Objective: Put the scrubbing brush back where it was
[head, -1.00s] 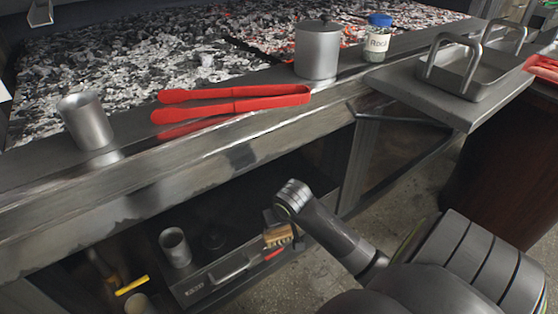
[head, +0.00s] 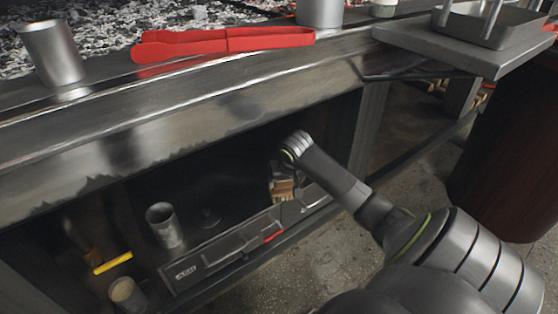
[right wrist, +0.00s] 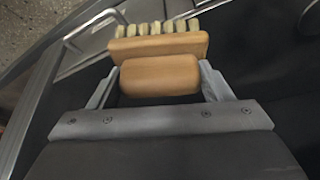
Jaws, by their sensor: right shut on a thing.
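The scrubbing brush (right wrist: 157,62) has a light wooden body and pale bristle tufts. In the right wrist view my right gripper (right wrist: 158,80) is shut on its wooden grip, with the bristles pointing away from the gripper. In the head view the brush (head: 282,188) shows small below my right wrist, inside the dark shelf opening under the grill, above or behind the drawer front; I cannot tell whether it touches a surface. The right gripper (head: 280,178) is mostly hidden there. My left gripper is not in view.
A metal cup (head: 164,226) stands on the lower shelf, left of the brush. A drawer front with handle (head: 230,245) runs below. A yellow-handled tool (head: 113,262) and a pale cup (head: 127,293) are further left. Red tongs (head: 220,42) lie on the ledge above.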

